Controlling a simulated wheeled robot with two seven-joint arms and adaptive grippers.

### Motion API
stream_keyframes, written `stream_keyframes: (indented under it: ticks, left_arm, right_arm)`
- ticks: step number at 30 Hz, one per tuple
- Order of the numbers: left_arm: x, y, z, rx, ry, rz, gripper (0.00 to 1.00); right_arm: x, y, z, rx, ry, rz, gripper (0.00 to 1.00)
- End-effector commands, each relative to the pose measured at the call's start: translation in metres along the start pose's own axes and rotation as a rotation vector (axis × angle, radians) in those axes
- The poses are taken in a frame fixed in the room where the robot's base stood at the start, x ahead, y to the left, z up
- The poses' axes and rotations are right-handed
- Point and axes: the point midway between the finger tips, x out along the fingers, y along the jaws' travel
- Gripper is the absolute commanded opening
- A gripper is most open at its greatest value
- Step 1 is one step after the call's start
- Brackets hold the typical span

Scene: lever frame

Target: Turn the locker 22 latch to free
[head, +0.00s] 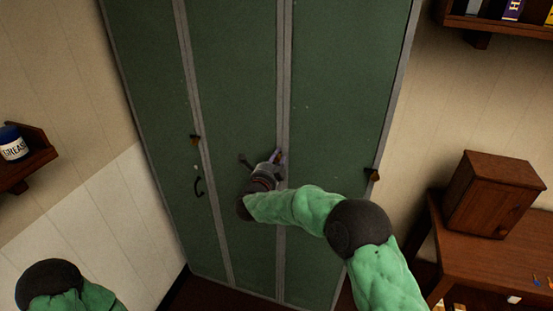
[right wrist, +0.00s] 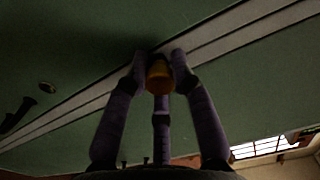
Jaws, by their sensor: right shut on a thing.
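The green locker bank (head: 235,70) has three tall doors split by grey strips. My right gripper (head: 277,158) is at the strip between the middle and right doors. In the right wrist view (right wrist: 158,72) its purple fingers are shut around a small orange-brown latch (right wrist: 159,77). In the head view the gripper mostly covers that latch. Similar latches show on the left strip (head: 195,140) and at the right edge (head: 372,174). No locker number is readable. A part of my left arm shows at the lower left, but its gripper is out of view.
A shelf with a grease tin (head: 13,143) is on the left wall. At right are a wooden box (head: 493,194) on a table (head: 478,268) and a high shelf (head: 500,22). The upper locker fronts are clear.

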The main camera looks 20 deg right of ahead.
Motion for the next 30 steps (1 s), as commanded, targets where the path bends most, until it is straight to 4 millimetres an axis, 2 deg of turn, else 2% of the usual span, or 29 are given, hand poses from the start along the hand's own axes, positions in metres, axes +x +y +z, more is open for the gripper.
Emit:
stream_keyframes:
  ticks: [2,3,5,17,22,30]
  left_arm:
    - [0.0,0.0,0.0,0.0,0.0,0.0,0.4]
    - [0.0,0.0,0.0,0.0,0.0,0.0,0.4]
    - [0.0,0.0,0.0,0.0,0.0,0.0,0.4]
    - [0.0,0.0,0.0,0.0,0.0,0.0,0.4]
    - [0.0,0.0,0.0,0.0,0.0,0.0,0.4]
    - [0.0,0.0,0.0,0.0,0.0,0.0,0.4]
  right_arm:
    - [0.0,0.002,0.0,-0.002,-0.001,0.002,0.0]
    - [0.0,0.002,0.0,-0.002,-0.001,0.002,0.36]
    - [0.0,0.002,0.0,-0.001,-0.001,0.002,0.5]
    - [-0.004,0.001,0.001,0.0,-0.002,0.001,0.5]
    - [-0.026,0.0,0.001,0.0,-0.003,0.001,0.5]
    - [-0.08,0.0,0.001,0.0,-0.004,0.0,0.5]
